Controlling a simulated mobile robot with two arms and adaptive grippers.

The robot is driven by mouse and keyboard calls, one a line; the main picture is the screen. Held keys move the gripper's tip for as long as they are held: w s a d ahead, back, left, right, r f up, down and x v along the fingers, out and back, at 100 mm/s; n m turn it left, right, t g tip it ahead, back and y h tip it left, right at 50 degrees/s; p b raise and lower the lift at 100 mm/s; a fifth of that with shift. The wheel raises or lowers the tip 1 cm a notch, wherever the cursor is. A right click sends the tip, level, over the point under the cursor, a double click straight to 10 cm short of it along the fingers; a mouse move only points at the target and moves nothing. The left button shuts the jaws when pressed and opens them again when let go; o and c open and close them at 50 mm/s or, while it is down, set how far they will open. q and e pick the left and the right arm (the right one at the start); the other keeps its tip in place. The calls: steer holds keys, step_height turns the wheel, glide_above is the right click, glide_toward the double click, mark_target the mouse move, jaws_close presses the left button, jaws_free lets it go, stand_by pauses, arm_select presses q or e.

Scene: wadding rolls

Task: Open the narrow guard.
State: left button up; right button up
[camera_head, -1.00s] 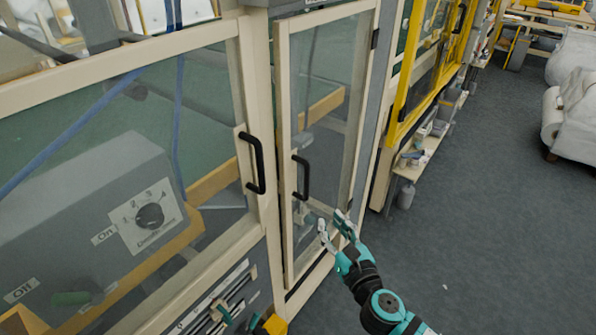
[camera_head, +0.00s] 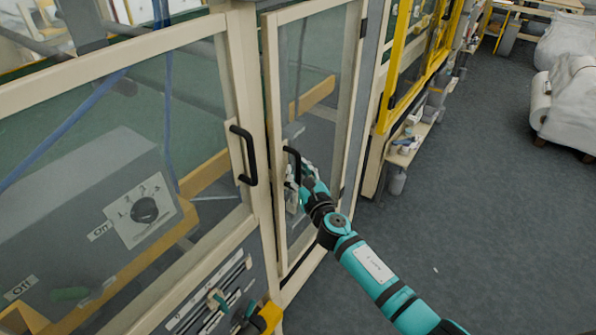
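The narrow guard (camera_head: 330,68) is a tall, cream-framed door with a clear pane, right of a wider framed guard (camera_head: 178,35). It looks closed or nearly so; I cannot tell whether it stands slightly ajar. Its black handle (camera_head: 292,160) is on the left upright. My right gripper (camera_head: 297,180) is at the lower part of this handle, and my teal arm comes in from the lower right. The fingers are partly hidden, and I cannot tell whether they touch or close on the handle. My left gripper is not in view.
The wider guard has its own black handle (camera_head: 243,155) close on the left. A yellow frame (camera_head: 395,90) and a low shelf (camera_head: 405,150) stand to the right. White wrapped rolls (camera_head: 570,100) are at the far right.

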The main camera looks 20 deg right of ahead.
jaws_close()
stand_by(0.6)
